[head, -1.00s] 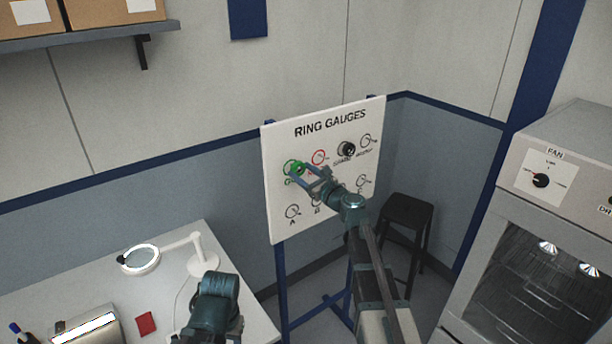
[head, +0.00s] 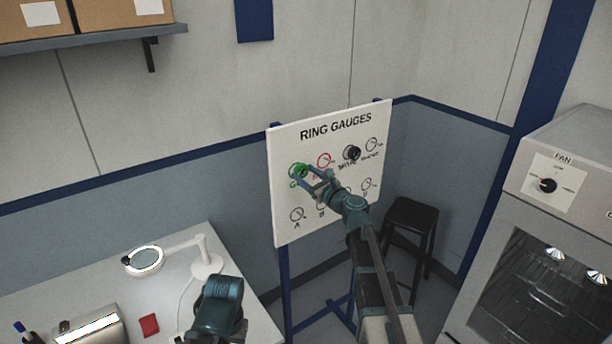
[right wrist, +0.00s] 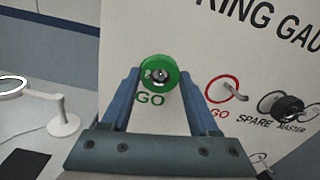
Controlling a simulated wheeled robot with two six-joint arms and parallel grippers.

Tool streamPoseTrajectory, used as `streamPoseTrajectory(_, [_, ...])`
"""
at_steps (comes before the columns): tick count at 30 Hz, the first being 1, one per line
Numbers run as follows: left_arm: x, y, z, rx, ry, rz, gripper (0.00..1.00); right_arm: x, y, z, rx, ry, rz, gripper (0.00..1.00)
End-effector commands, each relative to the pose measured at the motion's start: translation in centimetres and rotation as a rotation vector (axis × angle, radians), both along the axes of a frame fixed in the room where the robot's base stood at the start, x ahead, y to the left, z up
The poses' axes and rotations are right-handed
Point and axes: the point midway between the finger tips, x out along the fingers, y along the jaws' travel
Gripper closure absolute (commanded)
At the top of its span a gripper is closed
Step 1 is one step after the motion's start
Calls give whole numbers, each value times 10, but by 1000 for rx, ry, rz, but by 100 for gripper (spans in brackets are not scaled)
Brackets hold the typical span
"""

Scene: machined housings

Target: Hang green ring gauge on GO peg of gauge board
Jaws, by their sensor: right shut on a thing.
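The green ring gauge (head: 298,171) is at the GO place at the upper left of the white gauge board (head: 325,215). In the right wrist view the ring (right wrist: 160,88) sits between the fingertips of my right gripper (right wrist: 158,78), which is shut on it. The tip of the grey GO peg (right wrist: 160,75) shows in the ring's hole. How far the ring is along the peg I cannot tell. My right gripper (head: 308,176) reaches the board from the lower right. My left arm shows low in the head view, its gripper out of sight.
A table with a ring lamp (head: 144,261) is at left. A black stool (head: 410,215) and an oven (head: 550,230) are at right.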

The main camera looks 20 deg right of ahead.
Motion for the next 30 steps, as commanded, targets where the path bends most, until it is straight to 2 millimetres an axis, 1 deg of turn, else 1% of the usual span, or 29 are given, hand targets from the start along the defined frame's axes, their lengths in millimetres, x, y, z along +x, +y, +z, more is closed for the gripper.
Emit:
streamPoseTrajectory(1, [0, 0, 0, 0, 0, 0, 50, 0, 0, 0, 0, 0, 0, 35])
streamPoseTrajectory(5, [0, 0, 0, 0, 0, 0, 50, 0, 0, 0, 0, 0, 0, 12])
streamPoseTrajectory(6, [0, 0, 0, 0, 0, 0, 50, 0, 0, 0, 0, 0, 0, 5])
streamPoseTrajectory(14, [0, 0, 0, 0, 0, 0, 50, 0, 0, 0, 0, 0, 0, 4])
streamPoseTrajectory(17, [0, 0, 0, 0, 0, 0, 50, -4, -1, 0, 0, 0, -1, 4])
streamPoseTrajectory(20, [0, 0, 0, 0, 0, 0, 50, -17, -5, 0, 0, 0, -2, 4])
streamPoseTrajectory(30, [0, 0, 0, 0, 0, 0, 50, -86, -29, 0, 0, 0, -3, 4])
